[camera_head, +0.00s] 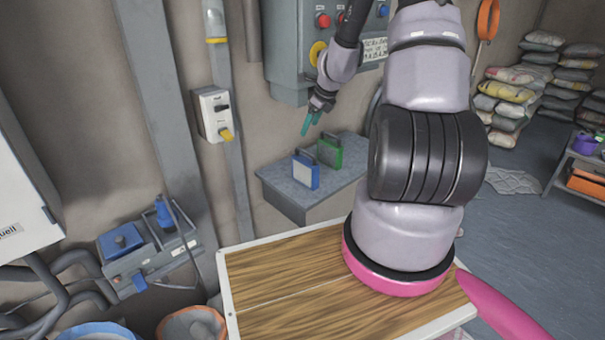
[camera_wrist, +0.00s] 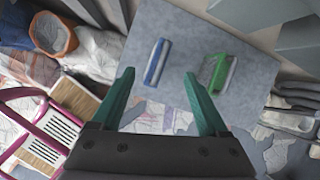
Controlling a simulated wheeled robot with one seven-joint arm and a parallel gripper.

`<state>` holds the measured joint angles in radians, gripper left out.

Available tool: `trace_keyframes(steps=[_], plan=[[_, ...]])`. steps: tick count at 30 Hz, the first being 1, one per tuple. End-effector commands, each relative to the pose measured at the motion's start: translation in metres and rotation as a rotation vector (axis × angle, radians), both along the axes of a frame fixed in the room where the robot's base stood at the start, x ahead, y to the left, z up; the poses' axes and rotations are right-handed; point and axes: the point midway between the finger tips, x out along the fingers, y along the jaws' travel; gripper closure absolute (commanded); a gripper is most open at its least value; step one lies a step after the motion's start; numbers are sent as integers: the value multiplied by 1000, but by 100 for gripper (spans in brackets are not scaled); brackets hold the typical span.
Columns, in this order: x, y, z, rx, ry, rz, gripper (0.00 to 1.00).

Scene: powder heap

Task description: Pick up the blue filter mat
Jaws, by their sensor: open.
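The blue filter mat (camera_head: 305,171) is a pale panel in a blue frame with a handle on top. It stands upright on a small grey shelf (camera_head: 272,183) against the wall. In the wrist view the blue mat (camera_wrist: 157,62) shows from above as a narrow blue and white strip, left of centre. A green-framed mat (camera_head: 330,150) stands to its right, and it also shows in the wrist view (camera_wrist: 218,72). My gripper (camera_head: 311,125) has teal fingers, is open and empty, and hangs above the shelf. In the wrist view its fingertips (camera_wrist: 158,78) are spread, with the blue mat between and beyond them.
A grey control box (camera_head: 290,70) with buttons is on the wall behind my arm. A switch box (camera_head: 212,113) is on the wall at left. Stacked sacks (camera_head: 510,90) lie at the back right. The shelf's front part is bare.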

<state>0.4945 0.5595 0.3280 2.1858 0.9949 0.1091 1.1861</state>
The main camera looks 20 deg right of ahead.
Motion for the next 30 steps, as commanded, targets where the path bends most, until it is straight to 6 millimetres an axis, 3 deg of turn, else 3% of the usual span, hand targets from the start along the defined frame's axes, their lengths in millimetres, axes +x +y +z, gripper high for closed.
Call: trace_keyframes(steps=[1,6,19,30], plan=[[-1,-6,-20,30,30,-70,22],[-3,-16,-56,85,85,-227,22],[12,-11,-106,99,101,-263,22],[21,-9,-135,99,100,-264,22]])
